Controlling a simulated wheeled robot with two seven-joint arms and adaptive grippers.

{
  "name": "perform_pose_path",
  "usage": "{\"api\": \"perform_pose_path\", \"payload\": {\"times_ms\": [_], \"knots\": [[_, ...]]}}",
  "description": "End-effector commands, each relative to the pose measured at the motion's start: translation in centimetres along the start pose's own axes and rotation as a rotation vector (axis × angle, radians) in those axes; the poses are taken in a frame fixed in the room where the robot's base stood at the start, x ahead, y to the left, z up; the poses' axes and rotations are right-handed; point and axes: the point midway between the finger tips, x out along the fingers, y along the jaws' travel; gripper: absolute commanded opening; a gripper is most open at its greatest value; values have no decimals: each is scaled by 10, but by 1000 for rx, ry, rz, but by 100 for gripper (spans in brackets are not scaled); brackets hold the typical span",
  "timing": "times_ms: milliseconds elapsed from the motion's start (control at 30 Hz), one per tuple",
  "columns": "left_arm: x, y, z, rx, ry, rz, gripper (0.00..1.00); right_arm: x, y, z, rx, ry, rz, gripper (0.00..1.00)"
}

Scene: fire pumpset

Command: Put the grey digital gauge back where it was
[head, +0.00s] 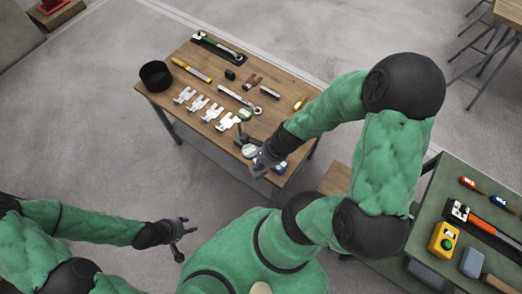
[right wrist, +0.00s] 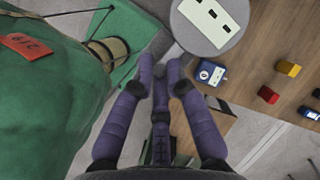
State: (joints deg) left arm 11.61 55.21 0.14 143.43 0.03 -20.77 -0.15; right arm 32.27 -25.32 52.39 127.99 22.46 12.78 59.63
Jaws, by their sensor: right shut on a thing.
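A round grey gauge (head: 250,151) with a pale face is by the front right corner of the wooden table. In the right wrist view the grey gauge (right wrist: 188,30) appears large, just beyond my fingertips, with a white panel and dark marks. My right gripper (head: 262,162) is at the table's front edge. In the wrist view its purple fingers (right wrist: 172,72) are close together, shut on the gauge; the contact itself is hard to see. My left gripper (head: 181,236) looks open and empty, over the floor away from the table.
The wooden table (head: 222,82) carries several white brackets (head: 212,112), a black cup (head: 155,75), a yellow tool (head: 191,70) and a wrench. A blue gauge (right wrist: 209,73) lies near the table edge beside my right fingers. A green bench (head: 447,190) with tools is at right.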

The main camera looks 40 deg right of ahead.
Motion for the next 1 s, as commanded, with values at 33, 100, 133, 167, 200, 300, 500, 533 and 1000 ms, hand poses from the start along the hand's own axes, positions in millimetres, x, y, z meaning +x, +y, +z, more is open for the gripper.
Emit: {"api": "perform_pose_path", "payload": {"times_ms": [33, 100, 133, 167, 200, 300, 500, 533, 1000], "knots": [[5, -2, 0, 0, 0, 0, 40, 6, -9, -6, 2, 1, -1, 0], [9, -3, 0, 0, 0, 0, 40, 12, -22, -12, 0, 1, -2, 0], [11, -4, 0, 0, 0, 0, 40, 15, -28, -14, 0, 1, -1, 0], [12, -4, 0, 0, 0, 0, 40, 17, -33, -16, 0, 1, -1, 0], [15, -5, 0, 0, 0, 0, 40, 20, -40, -20, -2, 0, -1, 0], [20, -7, -1, 0, 0, 0, 40, 28, -58, -28, 0, 0, -1, 0], [35, -13, -1, 0, 0, 0, 40, 54, -85, -46, -1, 0, 1, 0], [37, -13, -1, 0, 0, 0, 40, 58, -88, -49, -1, 0, 1, 0], [50, -18, -2, 0, 0, 0, 40, 84, -112, -66, -2, 1, -1, 0]]}}
